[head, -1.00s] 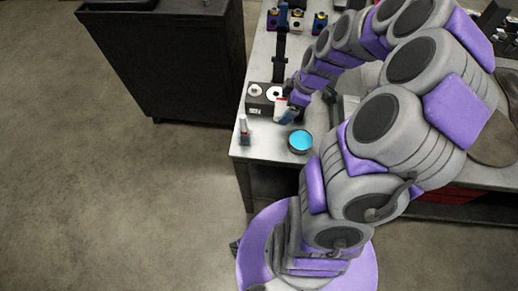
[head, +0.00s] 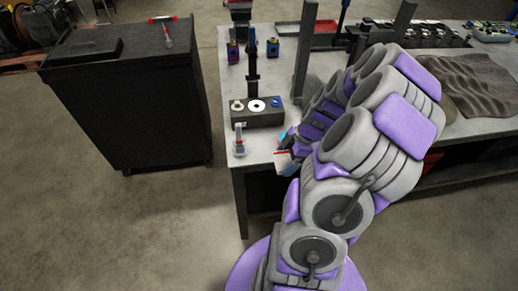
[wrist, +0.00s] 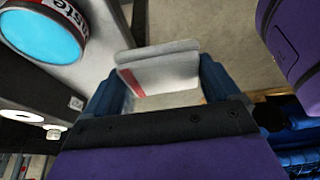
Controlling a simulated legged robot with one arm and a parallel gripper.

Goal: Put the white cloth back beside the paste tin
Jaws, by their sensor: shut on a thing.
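My gripper (wrist: 163,82) is shut on the white cloth (wrist: 165,66), a stiff-looking white piece with a red patch, held between the blue fingers. The cloth also shows in the head view (head: 282,160), at the end of my arm by the front edge of the workbench. In the wrist view, floor shows behind the cloth. The paste tin (wrist: 41,31), with a bright blue top and a red and white label, stands on the bench at upper left, apart from the cloth. In the head view, my arm hides most of the tin (head: 283,136).
The grey workbench (head: 260,149) holds a black box (head: 258,118) with round parts on top and a small bottle (head: 239,140) near the left edge. A post stands behind the box. A dark cabinet (head: 130,100) stands left, with open floor between.

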